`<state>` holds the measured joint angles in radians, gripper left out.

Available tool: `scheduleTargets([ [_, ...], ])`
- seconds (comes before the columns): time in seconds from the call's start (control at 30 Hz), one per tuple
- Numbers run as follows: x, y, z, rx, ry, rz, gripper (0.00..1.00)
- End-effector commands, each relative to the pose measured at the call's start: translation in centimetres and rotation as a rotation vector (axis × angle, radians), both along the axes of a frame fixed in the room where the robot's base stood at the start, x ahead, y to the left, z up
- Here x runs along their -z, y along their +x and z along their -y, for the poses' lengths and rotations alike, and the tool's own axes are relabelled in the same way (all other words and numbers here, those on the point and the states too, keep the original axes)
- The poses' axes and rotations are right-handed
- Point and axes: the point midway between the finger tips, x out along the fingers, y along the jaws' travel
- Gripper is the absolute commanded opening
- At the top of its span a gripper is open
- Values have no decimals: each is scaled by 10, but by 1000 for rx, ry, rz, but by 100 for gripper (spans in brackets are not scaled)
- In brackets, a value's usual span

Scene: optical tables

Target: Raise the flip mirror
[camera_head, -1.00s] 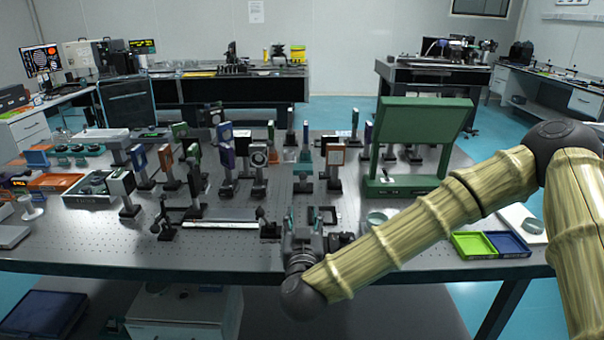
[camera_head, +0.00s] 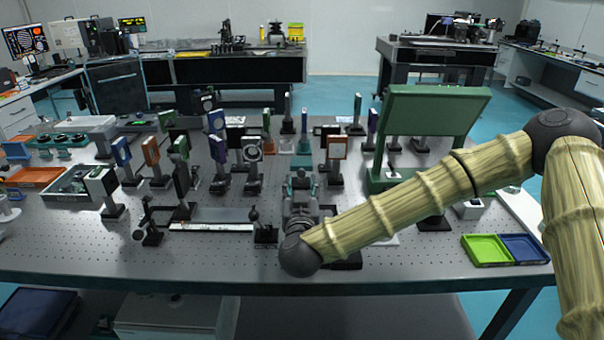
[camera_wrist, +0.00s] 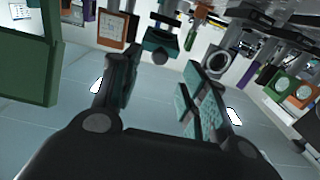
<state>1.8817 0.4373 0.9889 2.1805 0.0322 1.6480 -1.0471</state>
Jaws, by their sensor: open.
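My gripper (camera_head: 301,187) is over the table's front middle, its fingers pointing away from the head camera. In the wrist view it is open and empty (camera_wrist: 160,75), with teal finger pads wide apart. A low teal mount (camera_head: 303,160) stands just beyond the fingers in the head view, partly hidden by them. In the wrist view, which looks upside down, a teal mount with a dark round part (camera_wrist: 160,42) shows between and beyond the fingertips, apart from them. It looks like the flip mirror, but I cannot be sure. Whether its mirror lies flat is unclear.
An orange-framed mount (camera_head: 336,150) stands right of the teal mount, and a dark ring mount (camera_head: 253,152) stands left. A large green panel (camera_head: 432,125) rises at the right. A long rail (camera_head: 212,226) lies front left. Green and blue trays (camera_head: 486,250) sit front right.

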Motion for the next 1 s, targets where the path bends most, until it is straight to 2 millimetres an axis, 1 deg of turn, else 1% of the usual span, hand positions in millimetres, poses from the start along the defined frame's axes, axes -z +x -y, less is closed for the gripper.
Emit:
scheduleTargets([
  [0.03, 0, 9, 2, 4, 2, 0, 44],
  [0.2, 0, 35, 2, 5, 1, -1, 44],
  [0.4, 0, 55, 3, 5, 2, 0, 44],
  [0.57, 0, 61, 3, 4, 0, -1, 44],
  [0.83, 0, 62, 3, 3, 0, 0, 44],
  [0.97, 0, 62, 3, 3, 0, 0, 20],
  [1.0, 0, 62, 3, 3, 0, 0, 13],
])
